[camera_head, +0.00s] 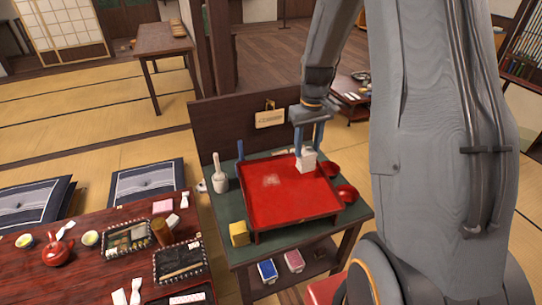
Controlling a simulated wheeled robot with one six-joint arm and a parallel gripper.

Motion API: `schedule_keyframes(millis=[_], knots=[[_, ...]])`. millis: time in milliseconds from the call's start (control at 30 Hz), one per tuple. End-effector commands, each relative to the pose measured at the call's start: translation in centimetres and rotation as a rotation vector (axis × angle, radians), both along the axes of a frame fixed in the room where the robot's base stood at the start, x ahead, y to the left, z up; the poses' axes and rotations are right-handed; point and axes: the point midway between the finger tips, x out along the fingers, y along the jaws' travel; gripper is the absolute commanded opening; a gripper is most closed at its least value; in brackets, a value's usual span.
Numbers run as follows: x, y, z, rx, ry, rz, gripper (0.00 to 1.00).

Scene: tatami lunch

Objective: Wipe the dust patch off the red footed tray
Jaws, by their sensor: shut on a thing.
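The red footed tray (289,200) stands on a green-topped side table. A pale dust patch (270,181) shows on the tray's surface, left of its middle toward the back. My gripper (307,150) is over the tray's back right part, shut on a white block-like thing (306,161), perhaps a folded cloth. The white thing is at or just above the tray surface; I cannot tell whether it touches. It is to the right of the dust patch and apart from it.
Red bowls (346,193) stand right of the tray. A white vessel with a stick (219,178) and a yellow block (239,233) stand to its left. A wooden panel (230,131) rises behind. A low table (88,260) with a teapot and boxes is at left.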

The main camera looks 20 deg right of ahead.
Motion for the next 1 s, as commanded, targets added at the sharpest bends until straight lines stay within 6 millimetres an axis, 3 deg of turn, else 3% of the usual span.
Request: schedule_keyframes(millis=[400, 1000], knots=[[0.0, 0.1, 3.4, 0.0, -0.001, 0.002, 0.25], [0.1, 0.1, 3.5, 0.0, 0.0, 0.002, 0.25]])
